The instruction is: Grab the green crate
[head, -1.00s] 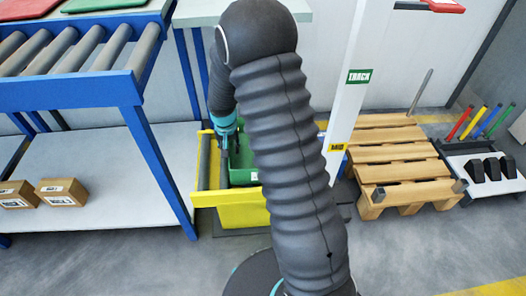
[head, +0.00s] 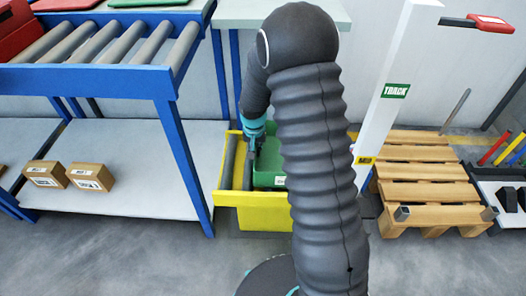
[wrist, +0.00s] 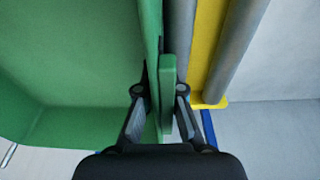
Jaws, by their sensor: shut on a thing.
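The green crate (head: 269,168) sits in the yellow roller stand, partly hidden behind my arm in the head view. In the wrist view the inside of the green crate (wrist: 75,70) fills the left side. My gripper (wrist: 163,118) is shut on the crate's rim, with one finger on each side of the green wall. In the head view my gripper (head: 252,150) is at the left edge of the crate.
The yellow stand (head: 262,212) has grey rollers beside the crate. A white post (head: 398,100) and wooden pallet (head: 428,180) are at the right.

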